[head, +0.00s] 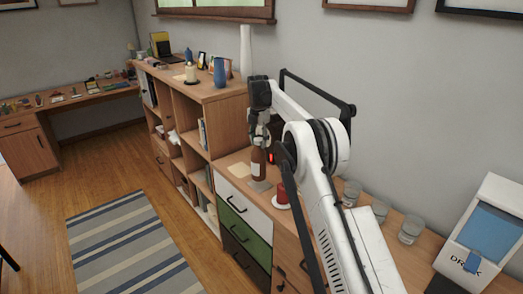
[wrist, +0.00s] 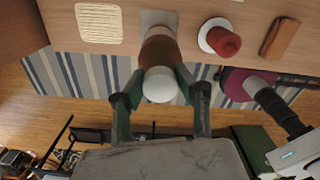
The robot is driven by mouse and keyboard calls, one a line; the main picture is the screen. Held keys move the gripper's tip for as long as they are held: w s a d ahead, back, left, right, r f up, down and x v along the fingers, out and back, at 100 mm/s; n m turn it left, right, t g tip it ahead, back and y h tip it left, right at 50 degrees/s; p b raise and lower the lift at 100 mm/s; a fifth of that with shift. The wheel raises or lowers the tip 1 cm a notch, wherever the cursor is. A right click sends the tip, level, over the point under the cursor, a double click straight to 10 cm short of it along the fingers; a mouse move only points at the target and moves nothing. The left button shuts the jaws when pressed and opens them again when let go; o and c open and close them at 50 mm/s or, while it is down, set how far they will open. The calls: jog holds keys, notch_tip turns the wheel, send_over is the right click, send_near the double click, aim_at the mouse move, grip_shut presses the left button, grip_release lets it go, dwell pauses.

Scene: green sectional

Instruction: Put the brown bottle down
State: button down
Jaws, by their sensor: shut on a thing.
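The brown bottle (head: 258,164) is upright at the end of my arm, over a grey square coaster (head: 260,186) on the low cabinet top. In the wrist view the bottle (wrist: 158,50) shows its white top toward the camera, and part of the coaster (wrist: 158,17) shows past its base. My gripper (head: 260,138) is shut on the bottle's upper part; its two dark green fingers (wrist: 159,80) sit on either side. I cannot tell whether the bottle's base touches the coaster.
A red candle on a white dish (head: 282,195) stands close to the right. A woven cream mat (head: 238,171) lies left. Several glasses (head: 380,211) and a drink dispenser (head: 490,230) stand farther right. A taller shelf (head: 205,105) with vases rises at left. A brown block (wrist: 280,38) lies beyond the candle.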

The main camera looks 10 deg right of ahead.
aim_at(261, 150)
jog(key=shift+w+d+f, duration=0.45)
jog(key=shift+d+f, duration=0.05)
jog(key=shift+d, duration=0.2)
jog(key=shift+f+p, duration=0.35)
jog(key=shift+f, duration=1.75)
jog(key=c, duration=1.3)
grip_release()
